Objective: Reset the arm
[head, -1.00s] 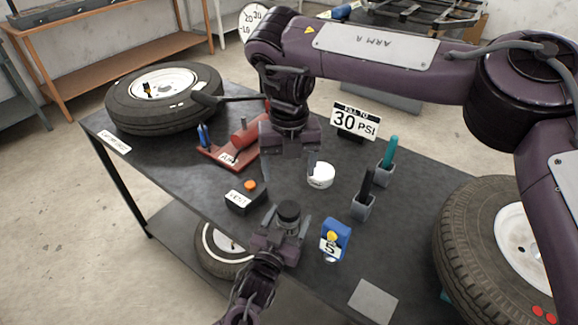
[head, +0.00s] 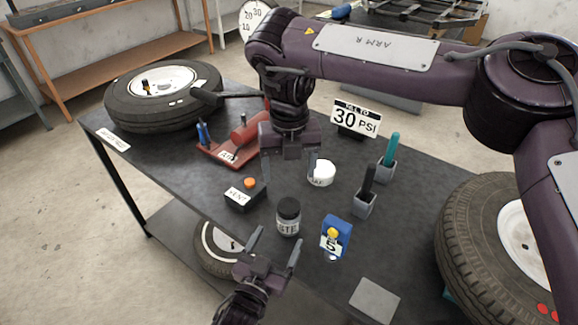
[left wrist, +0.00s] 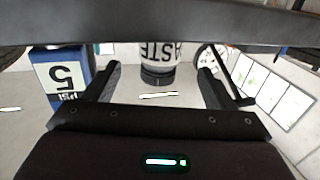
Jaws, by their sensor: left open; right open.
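My left gripper (head: 274,251) is open and empty near the table's front edge. A jar with a dark lid and partly readable lettering (head: 288,217) stands upright on the table just beyond its fingertips, apart from them. In the left wrist view the jar (left wrist: 157,62) appears between and beyond the two open fingers. My right gripper (head: 289,165) is open, pointing down over the table beside a white round container (head: 321,173). No object shows between its fingers.
The dark table (head: 395,235) also holds a blue block marked 5 (head: 335,236), a black box with an orange button (head: 243,196), two grey pen holders (head: 365,205), a red tool (head: 235,145), a 30 PSI sign (head: 355,120) and a tyre (head: 160,95). Another tyre (head: 470,235) stands at right.

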